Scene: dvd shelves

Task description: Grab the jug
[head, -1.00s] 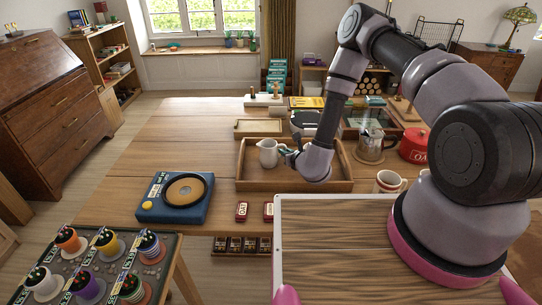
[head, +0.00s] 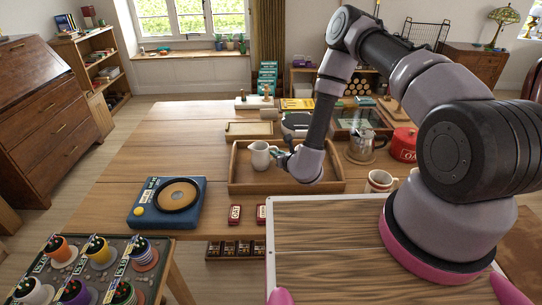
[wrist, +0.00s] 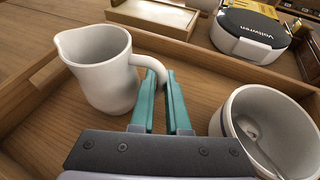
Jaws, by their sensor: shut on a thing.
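The white jug (head: 260,156) stands upright at the left part of the wooden tray (head: 242,188) on the table. In the wrist view the jug (wrist: 97,68) shows its spout to the left and its handle to the right. My gripper (head: 277,153) is at the handle side of the jug. In the wrist view the teal fingers of my gripper (wrist: 162,92) are shut on the jug's handle, one on each side. The jug looks to be on or just above the tray floor; I cannot tell which.
A white cup (wrist: 265,128) with a spoon stands close to the right of my fingers. The tray's raised rim surrounds both. A glass pot (head: 362,146), a red tin (head: 403,145) and a striped mug (head: 379,181) stand to the right.

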